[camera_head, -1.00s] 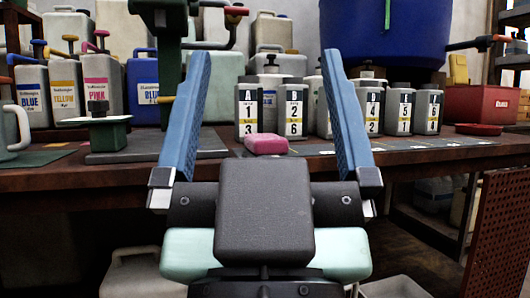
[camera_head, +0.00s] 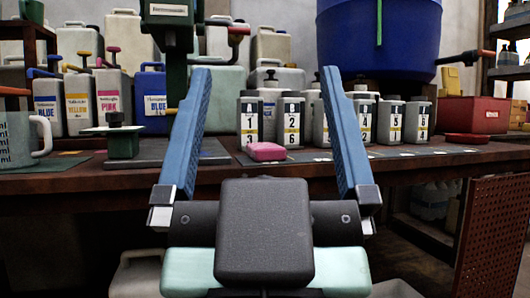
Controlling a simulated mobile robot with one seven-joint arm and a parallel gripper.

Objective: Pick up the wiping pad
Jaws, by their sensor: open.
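A small pink block (camera_head: 266,151), which looks like the wiping pad, lies flat on the wooden bench (camera_head: 75,181) near its front edge. My gripper (camera_head: 263,75) is open, with its two blue fingers wide apart and nothing between them. In the head view the pad shows between the fingers, beyond the dark gripper body. The fingers do not appear to touch it; how far it is from them I cannot tell exactly.
Grey labelled bottles (camera_head: 292,122) stand in a row behind the pad. A green stand (camera_head: 168,55) rises from a dark plate at left. A red bin (camera_head: 474,115) and blue vat (camera_head: 380,40) are at right.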

